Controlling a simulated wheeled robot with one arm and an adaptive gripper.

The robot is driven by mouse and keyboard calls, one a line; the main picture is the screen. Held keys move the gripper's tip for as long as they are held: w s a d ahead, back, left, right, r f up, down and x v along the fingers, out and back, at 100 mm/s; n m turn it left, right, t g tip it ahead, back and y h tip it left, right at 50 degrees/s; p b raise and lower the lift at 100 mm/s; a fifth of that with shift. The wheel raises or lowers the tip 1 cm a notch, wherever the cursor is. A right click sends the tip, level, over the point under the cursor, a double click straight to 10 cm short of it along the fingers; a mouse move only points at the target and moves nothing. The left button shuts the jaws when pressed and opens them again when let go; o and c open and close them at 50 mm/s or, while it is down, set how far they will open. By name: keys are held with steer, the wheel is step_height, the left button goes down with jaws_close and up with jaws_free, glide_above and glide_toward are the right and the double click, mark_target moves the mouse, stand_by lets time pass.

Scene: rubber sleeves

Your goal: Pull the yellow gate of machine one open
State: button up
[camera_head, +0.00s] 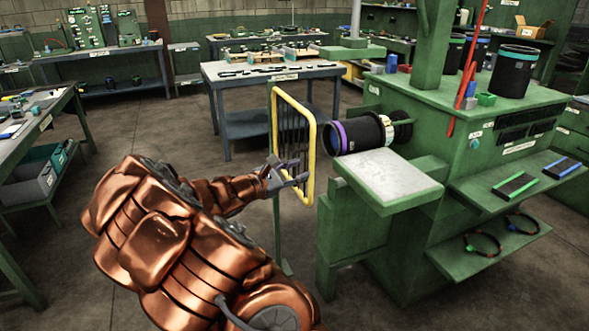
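The yellow gate (312,132) is a yellow tube frame with dark bars, upright at the left side of the green machine (432,125). It stands on a thin green post and is angled to the machine. My gripper (301,178) is at the gate's lower part, reaching in from the left on my copper arm. Its fingers overlap the lower bars and frame in the picture. I cannot tell whether they touch or close on the gate.
A black sleeve with a purple ring (352,137) sticks out of the machine towards the gate, above a pale-topped green shelf (390,180). A grey-topped table (262,72) stands behind the gate. The left table (30,120) holds parts. Floor between is clear.

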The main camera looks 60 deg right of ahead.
steer(key=w+d+f+n+t+h, duration=0.1)
steer(key=w+d+f+n+t, duration=0.4)
steer(key=w+f+n, duration=0.35)
steer(key=shift+w+d+p, duration=0.15)
steer(key=shift+d+p, duration=0.4)
steer(key=shift+d, duration=1.4)
steer(key=shift+w+d+p, duration=0.15)
steer(key=shift+d+p, duration=0.35)
steer(key=shift+d, duration=1.4)
jaws_close()
